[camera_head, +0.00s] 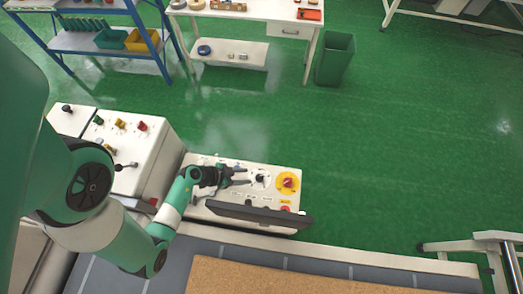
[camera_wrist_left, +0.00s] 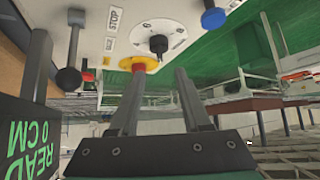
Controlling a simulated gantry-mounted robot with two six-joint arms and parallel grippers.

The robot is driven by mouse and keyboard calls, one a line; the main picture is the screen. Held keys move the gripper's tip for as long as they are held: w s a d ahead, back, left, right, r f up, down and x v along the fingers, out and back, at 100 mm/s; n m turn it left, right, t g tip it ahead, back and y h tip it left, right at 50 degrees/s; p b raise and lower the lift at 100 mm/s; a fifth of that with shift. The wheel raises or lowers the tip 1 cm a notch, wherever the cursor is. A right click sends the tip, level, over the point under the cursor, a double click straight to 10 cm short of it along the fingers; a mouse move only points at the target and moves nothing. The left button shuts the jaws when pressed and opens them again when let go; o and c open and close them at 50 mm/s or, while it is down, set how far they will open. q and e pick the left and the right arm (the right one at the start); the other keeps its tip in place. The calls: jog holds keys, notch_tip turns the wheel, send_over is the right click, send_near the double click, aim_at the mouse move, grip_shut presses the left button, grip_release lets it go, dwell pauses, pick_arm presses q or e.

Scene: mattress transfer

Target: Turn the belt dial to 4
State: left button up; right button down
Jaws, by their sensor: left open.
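A black dial (camera_head: 260,178) sits on a round white plate with markings, on the white control panel (camera_head: 222,160). In the left wrist view the dial (camera_wrist_left: 158,44) shows beyond the fingertips, roughly between them. The number it points to is too small to read. My left gripper (camera_head: 248,177) is open and empty, just left of the dial in the head view, fingers pointing at it. Its two fingers (camera_wrist_left: 161,72) stand apart, and no contact with the dial is visible. My right gripper is not in view.
A red knob on yellow (camera_head: 287,183) is right of the dial. A dark screen (camera_head: 258,216) stands at the panel's front; its wrist-view display (camera_wrist_left: 28,140) reads 0 CM. A black-knobbed lever (camera_wrist_left: 69,78) and a blue knob (camera_wrist_left: 213,18) are close by. Green floor lies beyond.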

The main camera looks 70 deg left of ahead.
aim_at(260, 176)
pick_arm(q)
jog(key=b+x, duration=0.3)
jog(key=x, duration=0.7)
grip_shut()
jog(key=shift+w, duration=0.1)
jog(key=shift+d, duration=0.1)
